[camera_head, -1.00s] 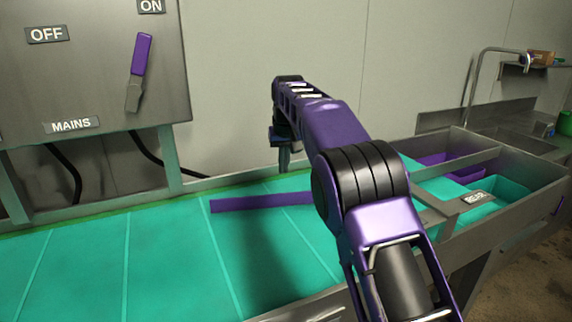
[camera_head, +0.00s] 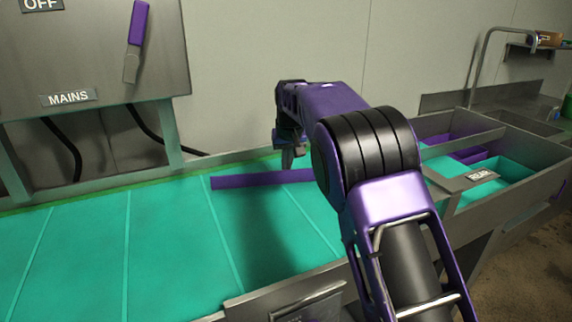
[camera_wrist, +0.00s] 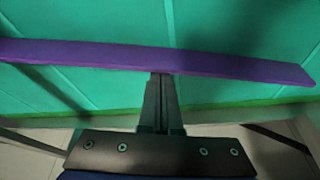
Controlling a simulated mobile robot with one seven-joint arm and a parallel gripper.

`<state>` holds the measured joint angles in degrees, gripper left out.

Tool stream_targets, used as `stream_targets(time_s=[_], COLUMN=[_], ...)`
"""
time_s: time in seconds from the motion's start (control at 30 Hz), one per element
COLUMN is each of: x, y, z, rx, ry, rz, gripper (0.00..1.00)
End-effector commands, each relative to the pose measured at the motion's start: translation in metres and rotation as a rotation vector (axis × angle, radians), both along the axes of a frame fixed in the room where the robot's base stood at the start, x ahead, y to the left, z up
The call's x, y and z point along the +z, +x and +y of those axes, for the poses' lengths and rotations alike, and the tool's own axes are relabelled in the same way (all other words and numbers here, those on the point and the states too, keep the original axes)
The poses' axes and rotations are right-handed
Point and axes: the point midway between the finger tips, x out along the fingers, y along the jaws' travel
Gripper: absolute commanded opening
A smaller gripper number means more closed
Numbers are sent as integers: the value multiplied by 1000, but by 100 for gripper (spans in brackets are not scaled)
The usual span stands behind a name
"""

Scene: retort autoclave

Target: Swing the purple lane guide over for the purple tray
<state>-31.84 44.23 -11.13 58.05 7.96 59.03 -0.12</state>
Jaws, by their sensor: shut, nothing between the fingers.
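The purple lane guide (camera_head: 240,181) is a long flat bar lying across the green belt. Its right part is hidden behind my arm in the head view. In the wrist view the guide (camera_wrist: 90,54) runs across the picture almost level. My gripper (camera_head: 288,166) is shut and empty, pointing down at the guide's far side, towards the back rail. In the wrist view the fingertips (camera_wrist: 161,78) are at the guide's edge; I cannot tell whether they touch it. Purple surfaces (camera_head: 470,155) show in the divided end section at right; I cannot tell whether one is the purple tray.
The green belt (camera_head: 75,245) is clear at left. A metal rail runs along its back, below a MAINS panel (camera_head: 100,60) with a purple-handled lever (camera_head: 136,35). Metal dividers and a REAR label (camera_head: 481,175) stand at right. A sink with a tap is beyond.

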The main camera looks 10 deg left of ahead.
Motion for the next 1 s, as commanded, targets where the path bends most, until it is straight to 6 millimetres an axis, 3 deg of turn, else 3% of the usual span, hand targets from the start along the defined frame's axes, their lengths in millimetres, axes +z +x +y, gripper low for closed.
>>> stream_targets(time_s=[0.47,0.77,1.0], x=[-2,-5,-4], y=[-7,-43,-85], z=[-3,-22,-53], rx=[24,179,383], ry=[0,2,1], rz=[1,0,-1], gripper=[0,0,0])
